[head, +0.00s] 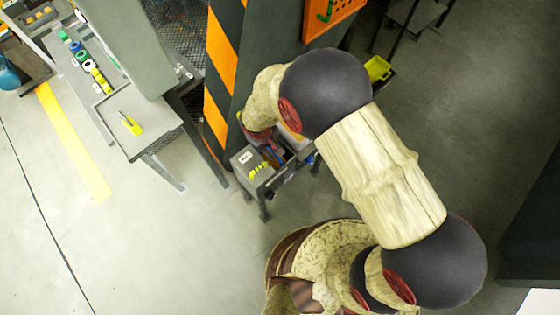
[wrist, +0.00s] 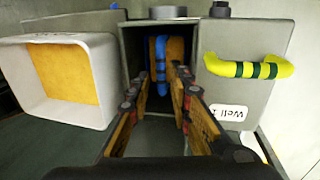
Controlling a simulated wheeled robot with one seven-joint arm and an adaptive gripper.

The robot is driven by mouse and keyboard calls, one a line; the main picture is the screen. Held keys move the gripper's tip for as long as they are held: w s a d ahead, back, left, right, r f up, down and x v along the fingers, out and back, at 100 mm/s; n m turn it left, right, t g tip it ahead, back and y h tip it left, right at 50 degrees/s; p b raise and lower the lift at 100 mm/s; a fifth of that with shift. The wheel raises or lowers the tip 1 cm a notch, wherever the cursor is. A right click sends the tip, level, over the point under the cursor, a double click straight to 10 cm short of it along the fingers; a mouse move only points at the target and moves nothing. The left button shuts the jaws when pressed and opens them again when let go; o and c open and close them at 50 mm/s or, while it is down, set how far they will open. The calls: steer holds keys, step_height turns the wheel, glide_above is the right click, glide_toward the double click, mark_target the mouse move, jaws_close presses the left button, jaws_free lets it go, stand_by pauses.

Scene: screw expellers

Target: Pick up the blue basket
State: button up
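In the wrist view, a blue looped handle (wrist: 161,66) stands upright in front of an orange-yellow panel, inside a dark grey open compartment. It looks like part of the blue basket, but no basket body can be made out. My gripper (wrist: 161,80) is open, with its two orange-and-black fingers apart and pointing into the compartment. The fingertips lie left and right of the blue handle, with nothing clearly held. Whether they touch it cannot be told. In the head view, my arm largely hides the gripper and this spot.
A white bin (wrist: 112,85) with a yellow inside stands left of the compartment. In the head view, a striped pillar (head: 222,75) rises close behind. Floor is open at left.

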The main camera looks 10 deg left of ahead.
mark_target(274, 154)
steer(key=f+b, duration=0.1)
steer(key=f, duration=0.1)
steer(key=f+b, duration=0.1)
steer(key=f, duration=0.1)
steer(key=w+d+f+b, duration=0.1)
steer(key=f, duration=0.2)
steer(key=shift+r, duration=0.1)
steer(key=shift+c, duration=0.5)
steer(key=c, duration=0.4)
jaws_close()
